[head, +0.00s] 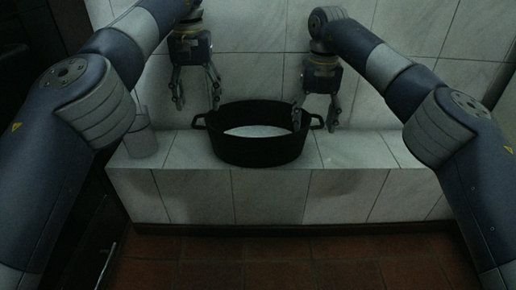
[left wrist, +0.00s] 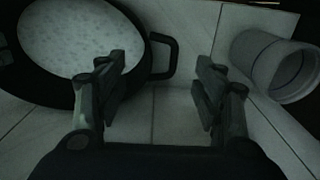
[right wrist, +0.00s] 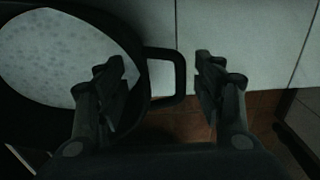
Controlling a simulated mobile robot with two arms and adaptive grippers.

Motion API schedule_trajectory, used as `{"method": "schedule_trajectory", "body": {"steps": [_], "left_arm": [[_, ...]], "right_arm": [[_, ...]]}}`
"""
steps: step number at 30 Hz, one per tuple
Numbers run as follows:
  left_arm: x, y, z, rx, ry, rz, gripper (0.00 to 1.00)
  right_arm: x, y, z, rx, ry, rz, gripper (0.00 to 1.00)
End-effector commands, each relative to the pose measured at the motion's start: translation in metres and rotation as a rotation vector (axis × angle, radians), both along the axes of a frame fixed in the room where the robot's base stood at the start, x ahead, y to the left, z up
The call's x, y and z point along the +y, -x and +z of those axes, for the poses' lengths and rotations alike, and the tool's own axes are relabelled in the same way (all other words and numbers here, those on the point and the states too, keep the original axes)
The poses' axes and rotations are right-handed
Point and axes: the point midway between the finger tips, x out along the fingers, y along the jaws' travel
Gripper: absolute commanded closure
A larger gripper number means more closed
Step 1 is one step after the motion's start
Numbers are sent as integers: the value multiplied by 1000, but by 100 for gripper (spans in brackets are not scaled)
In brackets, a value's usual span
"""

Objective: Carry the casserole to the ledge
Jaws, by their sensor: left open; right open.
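The casserole (head: 262,153), a black round pot with a pale speckled inside and two loop handles, stands upright on the white tiled ledge (head: 340,190). My left gripper (head: 197,104) is open above the left handle, which shows between its fingers in the left wrist view (left wrist: 172,56). My right gripper (head: 315,126) is open at the right handle, one finger over the pot's inside and one outside. That handle shows between the fingers in the right wrist view (right wrist: 178,75). I cannot tell whether either gripper touches the pot.
A grey-white cylindrical vessel (head: 141,141) stands on the ledge left of the casserole; it also shows in the left wrist view (left wrist: 268,62). A tiled wall (head: 260,75) rises behind. The ledge right of the pot is clear. The floor (head: 290,262) is reddish-brown tile.

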Motion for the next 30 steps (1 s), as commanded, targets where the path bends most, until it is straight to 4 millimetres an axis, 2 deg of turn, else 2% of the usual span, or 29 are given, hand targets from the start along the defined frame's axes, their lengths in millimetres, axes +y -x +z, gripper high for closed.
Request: {"method": "schedule_trajectory", "body": {"steps": [10,21,30], "left_arm": [[0,1,9,0,0,-1,38],[0,1,9,0,0,-1,38],[0,1,9,0,0,0,38]], "right_arm": [[0,0,3,-1,0,0,38],[1,0,54,-1,0,-3,38],[1,-1,70,0,0,-1,38]]}}
